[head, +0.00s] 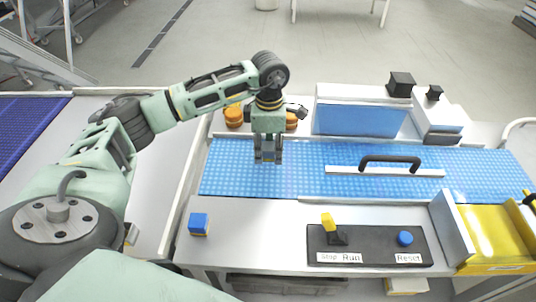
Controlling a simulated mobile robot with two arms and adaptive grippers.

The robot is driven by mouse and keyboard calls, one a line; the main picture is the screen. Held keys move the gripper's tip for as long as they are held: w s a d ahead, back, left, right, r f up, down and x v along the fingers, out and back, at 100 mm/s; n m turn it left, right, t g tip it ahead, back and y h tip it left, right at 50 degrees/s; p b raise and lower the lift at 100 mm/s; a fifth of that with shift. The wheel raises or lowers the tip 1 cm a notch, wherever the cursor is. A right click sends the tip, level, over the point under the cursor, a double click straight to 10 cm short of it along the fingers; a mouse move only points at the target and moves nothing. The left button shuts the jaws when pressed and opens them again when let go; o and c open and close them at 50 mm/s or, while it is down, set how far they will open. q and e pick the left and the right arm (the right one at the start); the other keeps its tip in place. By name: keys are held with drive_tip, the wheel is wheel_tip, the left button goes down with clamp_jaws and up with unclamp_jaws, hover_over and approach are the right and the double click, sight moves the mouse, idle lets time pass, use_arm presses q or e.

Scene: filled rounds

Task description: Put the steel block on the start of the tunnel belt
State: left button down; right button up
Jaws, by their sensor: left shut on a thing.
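My left gripper (268,158) points straight down over the left part of the blue tunnel belt (225,170). It is shut on a small grey block, which looks like the steel block (268,153); the fingers hide most of it. I cannot tell whether the block touches the belt or hangs just above it. The belt runs to the right past a black handle (390,160) on a white bar. My right gripper is not in view.
Orange round pieces (233,116) stand behind the belt. A blue block (198,222) sits on the front ledge, left of a dark panel (365,240) with a yellow switch and blue button. A white housing (345,92) stands behind; a yellow bin (495,235) is at right.

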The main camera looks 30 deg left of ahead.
sight(269, 158)
use_arm(q)
wheel_tip(269, 158, down, 3)
drive_tip(key=shift+w+f+p, duration=0.1)
drive_tip(key=shift+f+p, duration=0.05)
drive_tip(key=shift+p, duration=0.35)
drive_tip(key=shift+f, duration=0.35)
drive_tip(key=c, duration=1.7)
unclamp_jaws()
drive_tip(key=shift+f, duration=0.1)
drive_tip(key=shift+o, duration=2.2)
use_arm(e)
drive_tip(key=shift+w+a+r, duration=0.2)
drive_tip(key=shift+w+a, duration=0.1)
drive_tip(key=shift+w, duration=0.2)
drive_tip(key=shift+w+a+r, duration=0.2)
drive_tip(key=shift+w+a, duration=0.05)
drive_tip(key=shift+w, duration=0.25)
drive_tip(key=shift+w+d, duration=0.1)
